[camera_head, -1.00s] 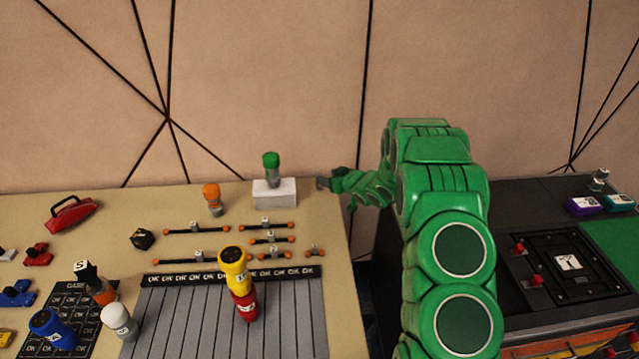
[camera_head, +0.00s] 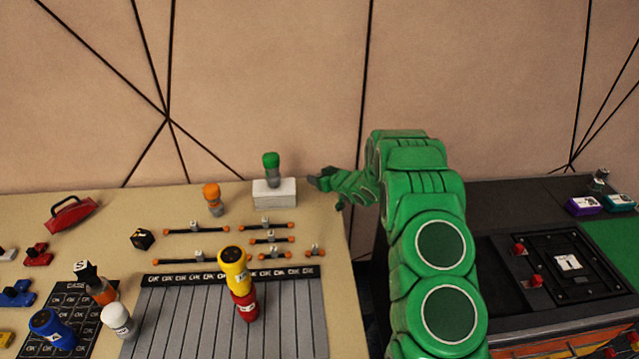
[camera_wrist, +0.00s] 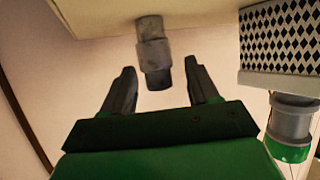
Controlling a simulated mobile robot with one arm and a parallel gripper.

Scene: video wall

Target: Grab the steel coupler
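A grey stepped cylinder, seemingly the steel coupler (camera_wrist: 154,52), shows in the wrist view, with a darker end towards me. It stands out from the beige tabletop (camera_wrist: 108,14), which appears at the top of that view. My gripper (camera_wrist: 161,68) is open, one finger on each side of the cylinder's line, with gaps on both sides. I see no contact. In the head view my gripper (camera_head: 322,182) is at the table's back right corner, just right of the white block (camera_head: 274,193). I cannot pick out the coupler there.
A green-topped grey piece (camera_head: 271,166) stands on the white block; it also shows close by at right in the wrist view (camera_wrist: 291,128). An orange-topped piece (camera_head: 213,198) stands further left. Several small bars lie in front. A dark console (camera_head: 500,225) is at right.

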